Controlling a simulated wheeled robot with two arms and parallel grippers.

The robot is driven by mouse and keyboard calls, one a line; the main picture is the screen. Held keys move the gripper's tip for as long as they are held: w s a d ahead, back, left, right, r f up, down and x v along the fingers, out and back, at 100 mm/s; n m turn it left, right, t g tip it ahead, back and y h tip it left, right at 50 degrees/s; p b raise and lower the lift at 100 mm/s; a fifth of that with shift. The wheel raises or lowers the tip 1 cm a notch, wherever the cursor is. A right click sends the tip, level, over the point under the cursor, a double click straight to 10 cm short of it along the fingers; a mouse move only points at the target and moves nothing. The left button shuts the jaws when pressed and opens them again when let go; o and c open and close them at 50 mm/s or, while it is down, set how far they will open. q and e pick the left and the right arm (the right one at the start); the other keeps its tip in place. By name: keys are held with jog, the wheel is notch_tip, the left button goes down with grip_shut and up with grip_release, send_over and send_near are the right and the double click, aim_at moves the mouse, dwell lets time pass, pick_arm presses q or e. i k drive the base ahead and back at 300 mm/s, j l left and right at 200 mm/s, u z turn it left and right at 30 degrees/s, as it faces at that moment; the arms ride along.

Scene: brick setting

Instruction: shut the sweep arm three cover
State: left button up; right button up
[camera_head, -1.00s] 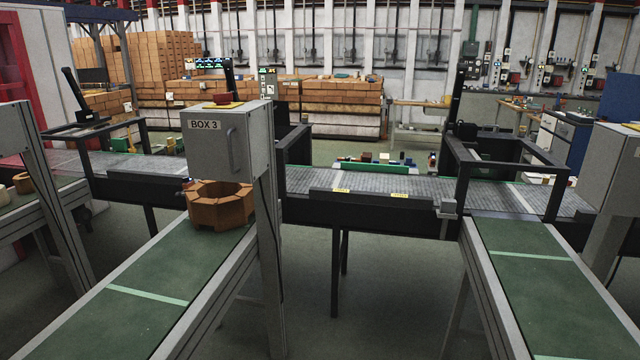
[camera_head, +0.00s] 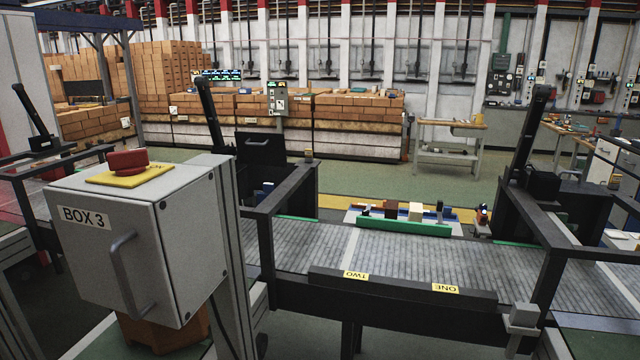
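No part labelled sweep arm three cover can be read in the camera_head view. A black housing (camera_head: 262,190) stands behind the conveyor, just right of the grey box marked BOX 3 (camera_head: 95,262). A black panel (camera_head: 260,148) with a small handle stands up at its top, and the front seems open, with dark parts inside. A black post (camera_head: 211,115) leans beside it. BOX 3 has a grey door handle (camera_head: 122,275) on its front and a red button (camera_head: 128,162) on a yellow plate on top. Neither of my grippers is in view.
A grey roller conveyor (camera_head: 400,258) crosses the view, with a black front guard (camera_head: 400,287) tagged TWO and ONE. Black frames (camera_head: 555,265) stand over it. A tray of small parts (camera_head: 405,215) lies behind it. Green floor (camera_head: 370,182) is open beyond.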

aim_at(262, 149)
jog(key=i+l+u, duration=0.25)
jog(key=i, duration=0.3)
jog(key=i+l+u, duration=0.25)
jog(key=i+l, duration=0.15)
jog(key=i, duration=0.1)
